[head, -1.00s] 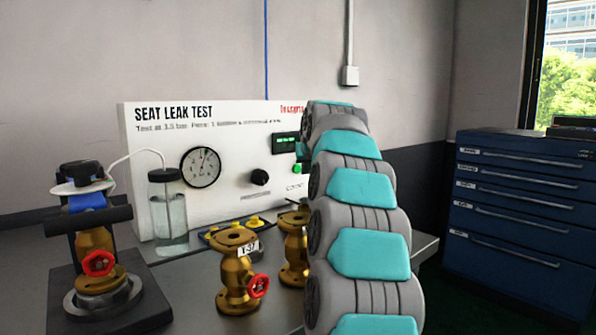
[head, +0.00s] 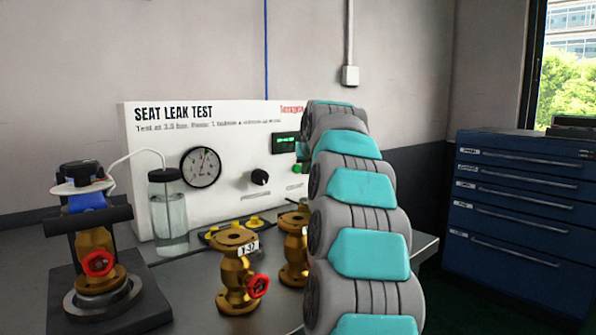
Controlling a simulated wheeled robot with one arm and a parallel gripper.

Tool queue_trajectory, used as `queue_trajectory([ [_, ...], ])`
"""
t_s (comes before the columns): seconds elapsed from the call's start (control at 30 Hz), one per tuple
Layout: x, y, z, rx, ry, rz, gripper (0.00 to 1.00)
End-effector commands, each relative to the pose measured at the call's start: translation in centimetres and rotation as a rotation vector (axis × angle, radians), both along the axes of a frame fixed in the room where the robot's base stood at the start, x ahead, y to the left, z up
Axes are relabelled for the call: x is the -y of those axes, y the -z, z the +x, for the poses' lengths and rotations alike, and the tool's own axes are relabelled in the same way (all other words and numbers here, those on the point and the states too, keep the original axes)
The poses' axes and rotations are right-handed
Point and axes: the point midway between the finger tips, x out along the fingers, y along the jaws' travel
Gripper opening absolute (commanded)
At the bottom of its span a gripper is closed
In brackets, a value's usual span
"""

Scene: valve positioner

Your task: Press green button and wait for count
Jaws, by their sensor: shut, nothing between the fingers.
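The white SEAT LEAK TEST panel (head: 225,150) stands at the back of the bench. Its green button (head: 297,168) shows at the panel's right, just left of my arm and partly covered by it. Above the button is a small dark display (head: 285,143) with green marks too small to read. My arm rises in front of the panel's right end and hides part of it. My gripper is hidden behind the arm, so I cannot see whether it touches the button. A glass jar of liquid (head: 170,212) with a dark lid stands before the panel, a tube running to it.
A round gauge (head: 201,167) and black knob (head: 260,177) are on the panel. A brass valve tagged T-37 (head: 236,270) and another brass valve (head: 295,250) stand near my arm. A clamped valve fixture (head: 97,262) is at left. A blue drawer cabinet (head: 520,220) stands right.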

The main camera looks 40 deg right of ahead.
Motion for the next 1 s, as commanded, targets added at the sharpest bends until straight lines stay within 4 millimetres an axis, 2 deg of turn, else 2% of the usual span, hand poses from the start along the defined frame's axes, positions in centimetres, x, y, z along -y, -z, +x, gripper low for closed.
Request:
queue_trajectory([
  [1.0, -0.1, -0.1, 1.0, 0.000, 0.000, 0.000, 0.00],
])
